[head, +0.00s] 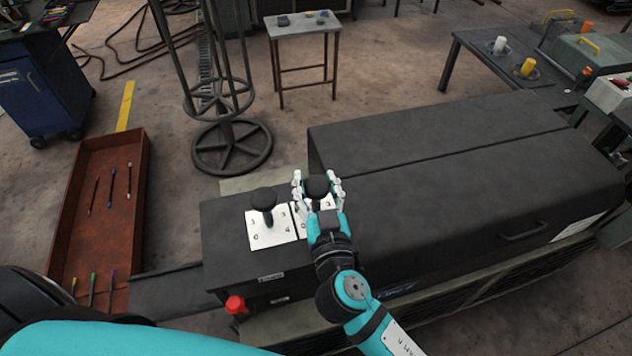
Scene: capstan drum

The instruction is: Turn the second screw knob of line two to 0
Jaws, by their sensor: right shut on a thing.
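Two black knobs stand on white number plates on top of a dark machine housing. The left knob (264,199) stands free on its plate (270,236), where a few digits show. The right knob (317,186) is between the white fingers of my right gripper (318,190), which is shut on it. The gripper and wrist hide most of the right plate (299,218), so its digits and the knob's pointing direction cannot be read. My left gripper is not in view; only a teal arm part of mine shows at the lower left.
A red button (236,305) sticks out at the front left of the housing. The long dark cover (450,170) rises right of the knobs. A small table (302,27) stands farther back.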

